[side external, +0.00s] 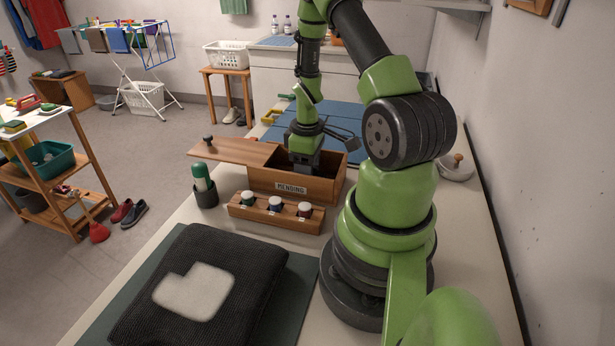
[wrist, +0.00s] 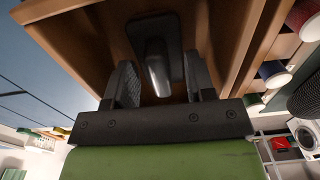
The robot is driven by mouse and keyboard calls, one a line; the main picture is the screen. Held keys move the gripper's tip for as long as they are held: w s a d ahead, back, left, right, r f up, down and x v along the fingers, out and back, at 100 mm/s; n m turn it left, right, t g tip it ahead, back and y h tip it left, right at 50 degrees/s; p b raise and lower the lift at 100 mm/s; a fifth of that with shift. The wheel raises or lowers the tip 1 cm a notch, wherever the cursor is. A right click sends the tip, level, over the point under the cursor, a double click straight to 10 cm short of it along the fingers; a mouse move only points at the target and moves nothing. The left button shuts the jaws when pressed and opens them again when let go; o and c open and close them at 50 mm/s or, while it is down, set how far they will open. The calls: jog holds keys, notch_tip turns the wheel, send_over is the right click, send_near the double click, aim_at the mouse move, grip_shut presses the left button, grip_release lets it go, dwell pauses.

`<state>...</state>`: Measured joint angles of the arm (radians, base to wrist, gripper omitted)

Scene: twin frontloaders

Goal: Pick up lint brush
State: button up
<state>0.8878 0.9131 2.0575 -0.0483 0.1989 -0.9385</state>
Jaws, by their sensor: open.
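My gripper (side external: 303,165) points down into the open wooden box marked MENDING (side external: 262,183) in the side external view. In the wrist view my gripper (wrist: 160,85) is open inside the box (wrist: 85,45). Between its fingers is a dark object with a rounded grey handle (wrist: 157,72) and a dark flat head; it looks like the lint brush. I see a gap on each side of the handle. In the side external view the box wall and my gripper hide this object.
The box lid (side external: 235,150) with a dark knob lies to the left of the opening. A rack of thread spools (side external: 275,214) stands in front of the box. A dark cup (side external: 205,195) holds a green-and-white item. A folded dark knit (side external: 235,255) lies in the foreground.

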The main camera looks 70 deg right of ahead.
jog(key=shift+f, duration=0.25)
grip_shut()
jog(key=shift+r, duration=0.1)
notch_tip(320, 180, up, 10)
jog(key=shift+f, duration=0.1)
dwell(0.4)
